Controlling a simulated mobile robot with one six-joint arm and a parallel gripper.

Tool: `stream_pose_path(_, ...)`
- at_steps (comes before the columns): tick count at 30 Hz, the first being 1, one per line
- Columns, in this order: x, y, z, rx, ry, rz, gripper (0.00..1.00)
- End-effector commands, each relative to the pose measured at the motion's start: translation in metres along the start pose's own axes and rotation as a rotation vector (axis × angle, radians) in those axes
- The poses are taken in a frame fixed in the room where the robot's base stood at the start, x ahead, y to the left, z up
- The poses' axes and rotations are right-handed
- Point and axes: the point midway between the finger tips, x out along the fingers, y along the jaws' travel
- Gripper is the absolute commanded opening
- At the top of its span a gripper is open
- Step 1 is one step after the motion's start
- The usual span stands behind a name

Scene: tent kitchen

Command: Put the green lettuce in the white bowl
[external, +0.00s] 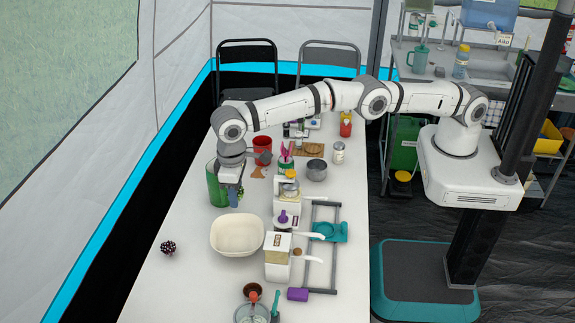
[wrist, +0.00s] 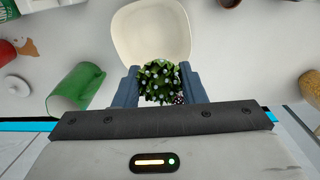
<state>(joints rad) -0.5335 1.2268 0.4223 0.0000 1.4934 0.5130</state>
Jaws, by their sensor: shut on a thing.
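The green lettuce (wrist: 158,80) sits between the two fingers of my gripper (wrist: 158,88) in the wrist view, with pale dots on its leaves. My gripper (external: 231,194) is shut on it and holds it above the table, just behind the white bowl. In the external view only a small dark green part of the lettuce (external: 240,191) shows by the fingertips. The white bowl (external: 237,236) stands on the table, in front of my gripper; it looks empty. It also shows in the wrist view (wrist: 150,30), beyond the lettuce.
A green cylinder (external: 216,184) stands close beside my gripper. A dark spotted ball (external: 168,247) lies left of the bowl. White dispensers (external: 278,257) and a teal-and-grey rack (external: 322,245) crowd the right side. The table (external: 190,290) is clear at the front left.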

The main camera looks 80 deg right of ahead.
Motion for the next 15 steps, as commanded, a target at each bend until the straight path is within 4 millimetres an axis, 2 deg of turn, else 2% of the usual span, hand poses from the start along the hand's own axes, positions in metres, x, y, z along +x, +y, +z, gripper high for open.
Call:
stream_pose_path(5,0.002,0.019,-0.016,0.024,0.001,0.0,0.15)
stream_pose_path(15,0.048,0.018,-0.015,0.021,0.0,0.0,0.15)
